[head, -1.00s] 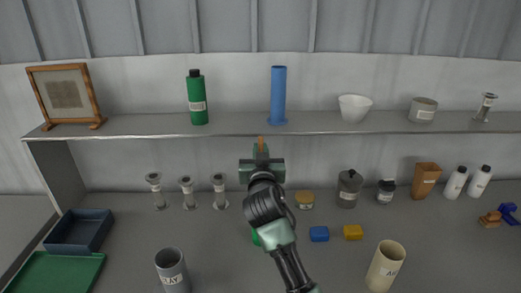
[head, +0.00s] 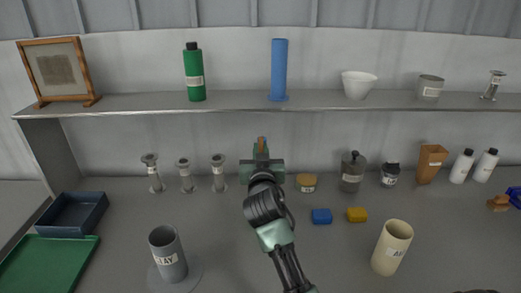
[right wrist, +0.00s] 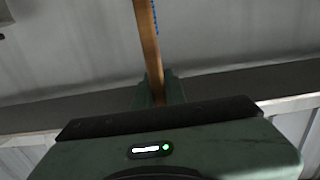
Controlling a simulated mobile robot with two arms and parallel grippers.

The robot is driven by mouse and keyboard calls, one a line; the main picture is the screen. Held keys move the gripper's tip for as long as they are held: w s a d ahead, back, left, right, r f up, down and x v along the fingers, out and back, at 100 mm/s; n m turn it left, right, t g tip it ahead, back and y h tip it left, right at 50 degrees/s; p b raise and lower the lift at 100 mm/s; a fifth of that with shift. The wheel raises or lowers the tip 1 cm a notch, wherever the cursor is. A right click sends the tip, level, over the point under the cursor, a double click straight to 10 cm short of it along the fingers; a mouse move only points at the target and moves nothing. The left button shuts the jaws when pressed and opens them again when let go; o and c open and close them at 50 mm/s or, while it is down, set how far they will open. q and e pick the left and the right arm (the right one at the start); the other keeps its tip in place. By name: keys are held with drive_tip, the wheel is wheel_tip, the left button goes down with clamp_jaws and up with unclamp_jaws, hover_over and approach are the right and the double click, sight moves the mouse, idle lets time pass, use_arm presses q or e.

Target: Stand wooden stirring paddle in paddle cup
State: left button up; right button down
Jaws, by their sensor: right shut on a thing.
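My right gripper (head: 262,158) is in the middle of the head view, in front of the back wall under the shelf. It is shut on the wooden stirring paddle (head: 261,142), whose brown tip shows just above the jaws. In the right wrist view the paddle (right wrist: 149,45) runs up from between the fingers (right wrist: 160,92). A grey cup (head: 168,257) stands at the lower left and a cream cup (head: 391,248) at the lower right. Both look empty; their labels are only partly readable, so I cannot tell which is the paddle cup. My left gripper is not in view.
A shelf (head: 330,100) above holds a green bottle (head: 194,72), a blue cylinder (head: 279,70) and a white bowl (head: 358,85). Several small vessels line the back of the counter. A blue tray (head: 73,231) is left.

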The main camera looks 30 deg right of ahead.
drive_tip(key=shift+f, duration=0.5)
drive_tip(key=c, duration=1.4)
unclamp_jaws()
drive_tip(key=b+v, duration=0.2)
drive_tip(key=v, duration=0.6)
drive_tip(key=shift+d, duration=0.1)
drive_tip(key=shift+w, duration=0.1)
